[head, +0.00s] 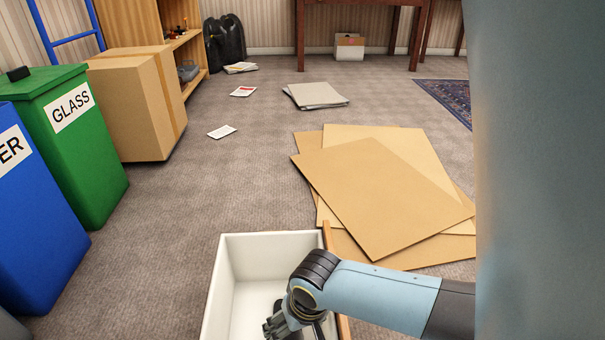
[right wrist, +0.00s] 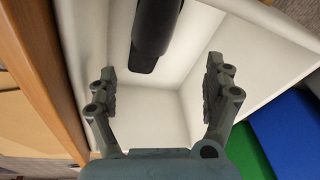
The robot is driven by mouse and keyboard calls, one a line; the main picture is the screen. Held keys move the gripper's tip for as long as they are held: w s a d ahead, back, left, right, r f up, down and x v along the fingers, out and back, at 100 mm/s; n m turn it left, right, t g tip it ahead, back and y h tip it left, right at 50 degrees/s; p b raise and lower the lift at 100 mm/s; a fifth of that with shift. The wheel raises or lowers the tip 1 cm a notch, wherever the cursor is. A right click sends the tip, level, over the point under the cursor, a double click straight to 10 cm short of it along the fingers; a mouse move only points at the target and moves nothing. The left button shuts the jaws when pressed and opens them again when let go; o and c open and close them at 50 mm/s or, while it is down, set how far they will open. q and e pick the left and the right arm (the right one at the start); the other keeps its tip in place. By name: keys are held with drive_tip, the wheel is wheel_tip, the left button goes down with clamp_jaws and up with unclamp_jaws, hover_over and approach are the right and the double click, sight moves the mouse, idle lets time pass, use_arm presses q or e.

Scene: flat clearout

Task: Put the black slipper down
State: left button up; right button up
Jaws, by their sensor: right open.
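My right gripper (head: 283,325) is low over a white open box (head: 270,243) at the bottom of the head view. In the right wrist view the gripper (right wrist: 161,78) is open, its two fingers spread apart over the box's inside. A dark, elongated thing, which looks like the black slipper (right wrist: 155,38), shows between and beyond the fingers. Neither finger visibly touches it. Its far end is cut off by the picture edge, and I cannot tell whether it rests on the box floor. My left gripper is not in view.
Flat cardboard sheets (head: 385,195) lie right of the box. A green GLASS bin (head: 85,150), a blue bin (head: 40,220) and a cardboard carton (head: 135,105) stand left. Papers (head: 315,95) lie farther back. Carpet between the bins and box is clear.

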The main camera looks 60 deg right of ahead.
drive_tip(key=s+a+r+n+t, duration=0.1)
drive_tip(key=s+r+n+t, duration=0.1)
drive_tip(key=r, duration=0.6)
drive_tip(key=s+a+r+n+t, duration=0.2)
drive_tip(key=r+n, duration=0.3)
drive_tip(key=r, duration=0.4)
drive_tip(key=shift+s+a+r+t, duration=0.2)
drive_tip(key=shift+s+r+t, duration=0.1)
drive_tip(key=shift+s+t, duration=0.4)
drive_tip(key=shift+s, duration=0.15)
